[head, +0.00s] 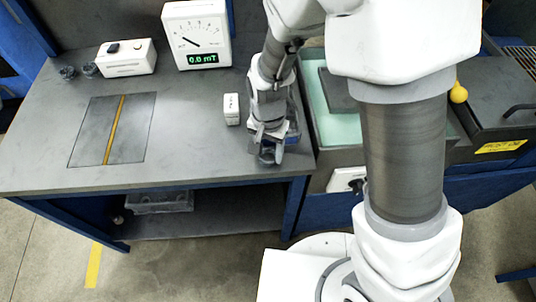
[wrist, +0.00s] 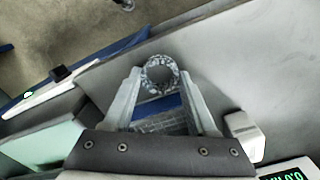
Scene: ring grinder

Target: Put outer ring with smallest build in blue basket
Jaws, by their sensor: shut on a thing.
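My gripper (wrist: 160,76) is shut on a small grey outer ring (wrist: 159,73), whose hole faces the wrist camera. In the head view my gripper (head: 267,148) points down near the front right part of the table, and the ring is a small dark shape at its tips. I cannot tell how far the ring is above the tabletop. The blue basket (wrist: 168,103) shows between my fingers in the wrist view, on the palm side of the ring. In the head view it is mostly hidden behind my gripper. Two dark rings (head: 68,73) (head: 89,69) sit at the table's back left.
A small white box (head: 231,109) stands just left of my gripper. A white gauge (head: 197,35) reading 0.0 mT and a white control box (head: 126,58) stand at the back. A machine with a pale green tray (head: 318,100) adjoins on the right. The table's middle is clear.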

